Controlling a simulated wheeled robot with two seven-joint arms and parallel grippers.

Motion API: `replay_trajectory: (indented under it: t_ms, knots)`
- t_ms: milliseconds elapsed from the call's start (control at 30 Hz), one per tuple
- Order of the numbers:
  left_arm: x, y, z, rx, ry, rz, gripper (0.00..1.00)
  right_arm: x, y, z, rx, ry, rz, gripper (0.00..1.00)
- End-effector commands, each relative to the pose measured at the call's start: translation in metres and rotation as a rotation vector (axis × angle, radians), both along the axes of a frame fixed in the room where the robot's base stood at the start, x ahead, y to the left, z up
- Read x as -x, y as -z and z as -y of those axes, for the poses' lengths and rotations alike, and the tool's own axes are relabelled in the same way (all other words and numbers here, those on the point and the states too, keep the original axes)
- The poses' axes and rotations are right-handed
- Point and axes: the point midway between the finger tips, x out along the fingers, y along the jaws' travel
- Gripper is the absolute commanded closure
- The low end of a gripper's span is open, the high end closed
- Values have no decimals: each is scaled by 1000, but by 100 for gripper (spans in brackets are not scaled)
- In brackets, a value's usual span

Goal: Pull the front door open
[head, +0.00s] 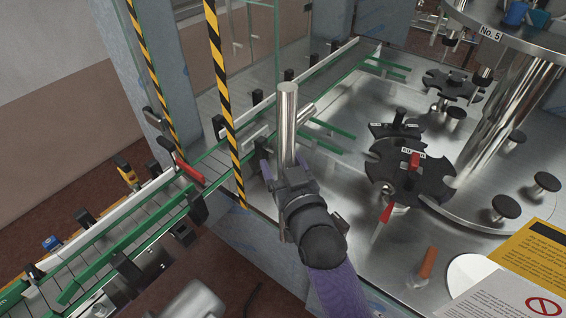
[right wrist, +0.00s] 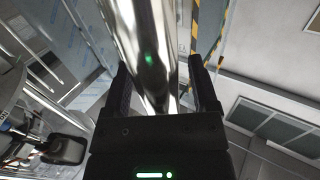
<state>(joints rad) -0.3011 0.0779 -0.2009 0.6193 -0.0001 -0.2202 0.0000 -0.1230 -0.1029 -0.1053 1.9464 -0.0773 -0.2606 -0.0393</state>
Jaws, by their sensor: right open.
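A shiny vertical metal bar handle (head: 287,115) stands at the front of the filling machine. The front door itself is hard to make out; clear panels and yellow-black striped strips (head: 224,100) show near the handle. My right gripper (head: 283,168) is at the lower part of the bar, with its arm coming from below. In the right wrist view the bar (right wrist: 147,45) runs between the two black fingers of the gripper (right wrist: 162,80), which are open on either side of it. I cannot tell whether a finger touches it. My left gripper does not show.
A conveyor with green rails (head: 128,245) enters from the lower left. Black star wheels (head: 408,178) and a round steel column (head: 500,120) stand on the machine's steel deck. Yellow and white notices (head: 535,255) are at the lower right.

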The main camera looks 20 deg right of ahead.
Motion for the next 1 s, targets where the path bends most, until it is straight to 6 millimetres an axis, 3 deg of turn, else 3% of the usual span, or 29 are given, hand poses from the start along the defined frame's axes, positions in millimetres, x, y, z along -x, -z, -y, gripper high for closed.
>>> replay_trajectory:
  t_ms: [100, 433, 1000]
  knots:
    - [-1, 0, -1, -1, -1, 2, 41, 0, 0, 0, 0, 0, 0, 29]
    - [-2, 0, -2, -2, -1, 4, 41, 1, 0, 0, 0, 0, 0, 98]
    - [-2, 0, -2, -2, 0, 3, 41, 1, 0, 0, 1, 0, 0, 100]
